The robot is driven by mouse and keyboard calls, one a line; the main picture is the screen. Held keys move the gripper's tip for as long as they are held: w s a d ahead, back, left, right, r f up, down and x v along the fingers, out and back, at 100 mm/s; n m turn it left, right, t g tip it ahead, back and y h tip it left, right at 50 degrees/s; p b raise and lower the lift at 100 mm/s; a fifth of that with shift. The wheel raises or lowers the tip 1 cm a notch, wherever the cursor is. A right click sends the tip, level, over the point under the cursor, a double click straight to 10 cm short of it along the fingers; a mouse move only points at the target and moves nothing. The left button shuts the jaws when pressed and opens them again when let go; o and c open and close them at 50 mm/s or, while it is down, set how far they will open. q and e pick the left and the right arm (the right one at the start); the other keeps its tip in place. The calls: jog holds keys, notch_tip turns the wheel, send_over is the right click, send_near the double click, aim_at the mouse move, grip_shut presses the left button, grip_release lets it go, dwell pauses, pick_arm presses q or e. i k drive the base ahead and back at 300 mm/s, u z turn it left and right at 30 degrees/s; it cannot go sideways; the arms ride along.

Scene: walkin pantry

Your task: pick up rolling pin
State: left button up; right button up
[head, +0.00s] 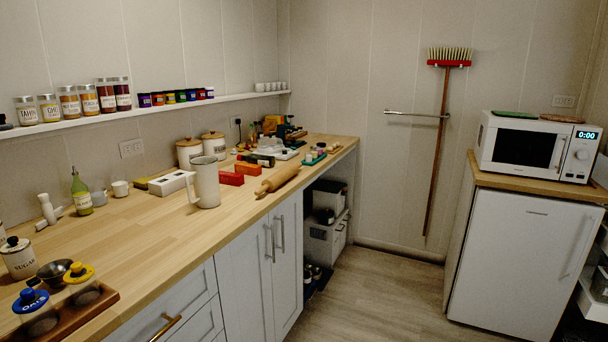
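A wooden rolling pin (279,180) lies on the light wood counter (150,228), close to its front edge and above the cabinet doors. It lies at a slant, its near handle pointing down and left, and nothing covers it. Neither of my grippers shows in the head view.
Left of the pin stand a white jug (206,184) and red boxes (231,178). Jars and a tray (75,311) fill the near counter. A microwave (535,145) sits over a white fridge (522,258) at right. The floor (400,290) between is clear.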

aim_at(269, 184)
jog(key=z, duration=0.8)
jog(key=i, duration=1.65)
jog(key=u, duration=0.6)
jog(key=i, duration=1.2)
jog(key=u, duration=1.2)
